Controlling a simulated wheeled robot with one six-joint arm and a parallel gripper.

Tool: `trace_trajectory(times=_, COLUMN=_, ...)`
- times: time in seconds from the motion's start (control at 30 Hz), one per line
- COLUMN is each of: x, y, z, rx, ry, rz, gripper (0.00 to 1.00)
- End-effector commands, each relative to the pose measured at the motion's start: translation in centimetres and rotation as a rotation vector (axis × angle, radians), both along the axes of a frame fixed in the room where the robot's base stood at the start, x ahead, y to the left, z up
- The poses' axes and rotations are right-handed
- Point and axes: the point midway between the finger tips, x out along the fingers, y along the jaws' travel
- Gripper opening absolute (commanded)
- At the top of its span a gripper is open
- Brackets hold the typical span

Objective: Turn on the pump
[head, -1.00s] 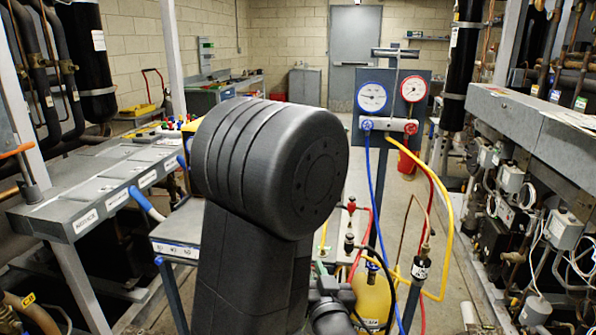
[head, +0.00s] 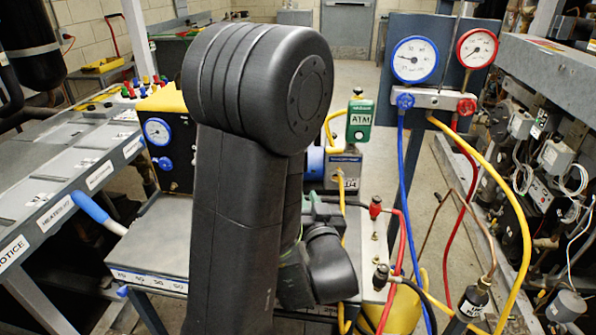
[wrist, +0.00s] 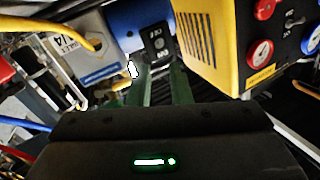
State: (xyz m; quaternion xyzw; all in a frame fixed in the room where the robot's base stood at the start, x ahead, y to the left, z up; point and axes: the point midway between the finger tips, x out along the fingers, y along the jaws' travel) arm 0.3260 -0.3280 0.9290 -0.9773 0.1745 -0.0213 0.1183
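The pump has a blue motor (wrist: 125,22) and a grey body (wrist: 83,52) in the wrist view. A black switch (wrist: 159,44) with white markings sits on the motor's end. In the head view the grey body (head: 346,178) and part of the blue motor (head: 314,163) show beyond my arm. My gripper (wrist: 160,78) has two green fingers set apart, with nothing visible between them. They point toward the motor, with the switch just beyond the gap; I cannot tell whether they touch anything. In the head view my arm hides most of the gripper.
A yellow and black unit with gauges (wrist: 213,40) stands close right of the fingers in the wrist view. A yellow hose (wrist: 60,30) crosses at left. In the head view, a gauge manifold (head: 435,98) with hoses stands right, and a labelled bench (head: 60,165) left.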

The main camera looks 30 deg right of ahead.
Motion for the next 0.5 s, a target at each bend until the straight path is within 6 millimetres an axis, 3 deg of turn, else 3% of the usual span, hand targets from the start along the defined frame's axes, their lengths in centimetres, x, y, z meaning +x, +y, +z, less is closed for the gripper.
trace_trajectory(times=0.5, x=8.4, y=-3.0, z=0.1, rx=-0.001, ry=0.001, rz=0.002, gripper=0.18)
